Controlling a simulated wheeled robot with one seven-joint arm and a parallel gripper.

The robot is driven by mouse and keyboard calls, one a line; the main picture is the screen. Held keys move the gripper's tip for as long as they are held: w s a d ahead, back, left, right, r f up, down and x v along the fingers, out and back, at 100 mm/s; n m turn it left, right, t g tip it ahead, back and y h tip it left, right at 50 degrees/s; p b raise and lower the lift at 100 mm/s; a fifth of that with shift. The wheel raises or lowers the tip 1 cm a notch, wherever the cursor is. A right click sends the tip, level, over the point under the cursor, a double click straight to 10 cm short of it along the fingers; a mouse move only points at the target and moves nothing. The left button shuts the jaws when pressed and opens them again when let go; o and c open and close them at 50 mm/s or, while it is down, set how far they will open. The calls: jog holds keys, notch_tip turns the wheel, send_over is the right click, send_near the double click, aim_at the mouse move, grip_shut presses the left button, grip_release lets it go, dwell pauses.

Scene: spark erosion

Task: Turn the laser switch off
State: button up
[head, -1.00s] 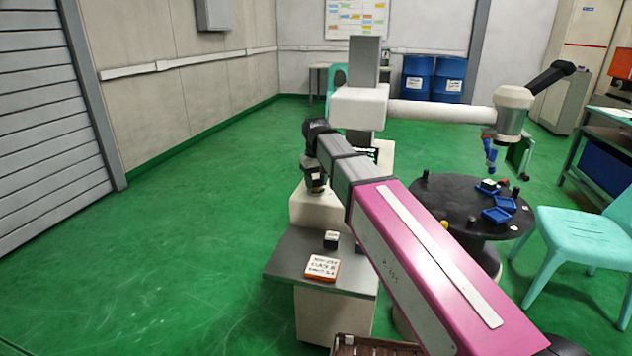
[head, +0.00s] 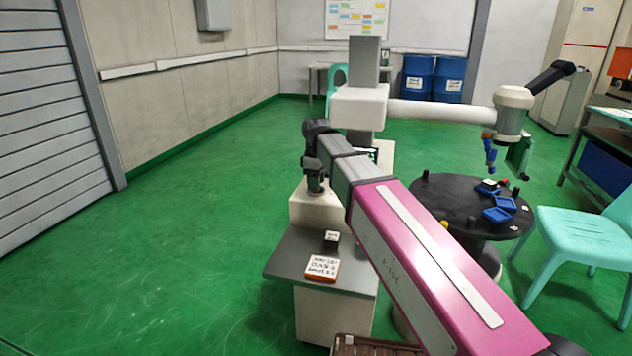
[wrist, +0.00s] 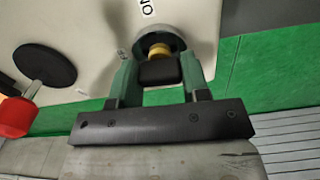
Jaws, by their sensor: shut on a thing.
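The laser switch (wrist: 158,73) is a black knob with a yellow neck in a round grey collar, on a pale panel (wrist: 98,32) in the wrist view. My gripper (wrist: 160,68) has its green fingers on both sides of the knob and is shut on it. Small printed labels stand around the collar; the one above it looks like "ON" seen turned. In the head view my gripper (head: 315,178) is at the pale machine's front, and the switch cannot be made out there.
In the head view a grey shelf (head: 350,278) holds a sign, and a round black table (head: 445,192) stands to the right.

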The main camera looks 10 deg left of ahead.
jog(key=shift+n, duration=0.5)
jog(key=o, duration=0.9)
jog(key=shift+r, duration=0.15)
notch_tip(320, 180, up, 9)
jog(key=shift+r, duration=0.8)
